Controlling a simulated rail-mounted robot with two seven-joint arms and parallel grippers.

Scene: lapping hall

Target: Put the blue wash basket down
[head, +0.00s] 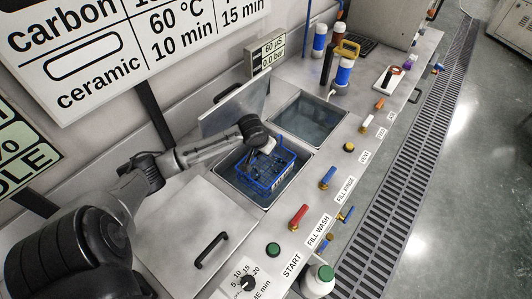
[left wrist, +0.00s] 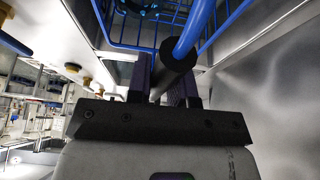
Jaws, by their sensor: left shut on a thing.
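The blue wash basket (head: 262,174) is a wire basket inside the near open tank (head: 244,188) in the head view. Whether it touches the tank floor cannot be told. My left gripper (head: 266,148) reaches over the tank from the left, at the basket's back edge. Blue basket wires (left wrist: 128,42) show beyond the fingers. My right gripper is in neither view.
A raised lid (head: 235,108) stands behind the near tank. A second tank (head: 308,118) with liquid lies beyond it. A closed lid with a black handle (head: 211,250) lies nearer. Coloured valves, including a red one (head: 298,216), line the front edge.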

